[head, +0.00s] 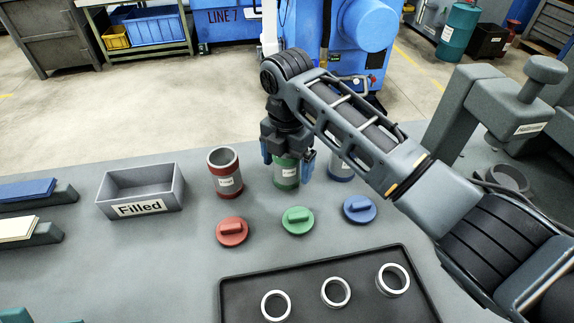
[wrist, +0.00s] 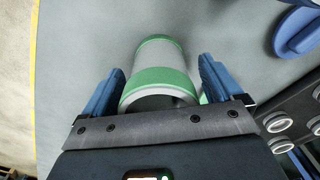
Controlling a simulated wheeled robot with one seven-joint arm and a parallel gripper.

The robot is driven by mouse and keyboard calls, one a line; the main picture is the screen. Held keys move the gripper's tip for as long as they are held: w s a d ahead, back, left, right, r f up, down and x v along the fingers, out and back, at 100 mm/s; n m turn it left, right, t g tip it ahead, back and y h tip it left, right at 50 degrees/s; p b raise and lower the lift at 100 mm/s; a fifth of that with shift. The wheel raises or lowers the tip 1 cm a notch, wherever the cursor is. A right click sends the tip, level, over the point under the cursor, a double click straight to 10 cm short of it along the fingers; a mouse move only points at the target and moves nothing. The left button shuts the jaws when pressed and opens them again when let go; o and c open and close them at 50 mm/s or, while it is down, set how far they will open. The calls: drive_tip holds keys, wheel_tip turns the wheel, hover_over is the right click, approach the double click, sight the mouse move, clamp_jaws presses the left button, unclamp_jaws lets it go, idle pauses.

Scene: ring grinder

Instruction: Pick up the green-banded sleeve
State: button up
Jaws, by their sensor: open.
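The green-banded sleeve (head: 286,173) stands upright on the grey bench in the head view, between a red-banded sleeve and a blue-banded one. My gripper (head: 288,165) is over it, pointing down, and hides its top. In the wrist view the sleeve (wrist: 160,75) shows grey with green bands, between my two open blue fingers (wrist: 160,85). A gap shows on each side, and the fingers do not appear to touch it.
The red-banded sleeve (head: 225,172) stands left, the blue-banded sleeve (head: 341,166) right, partly behind my arm. Red (head: 232,231), green (head: 298,220) and blue (head: 359,209) lids lie in front. A tray (head: 305,300) holds three rings. A "Filled" bin (head: 175,190) stands left.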

drive_tip(key=shift+c, duration=0.2)
drive_tip(key=c, duration=1.1)
drive_tip(key=shift+r, duration=0.1)
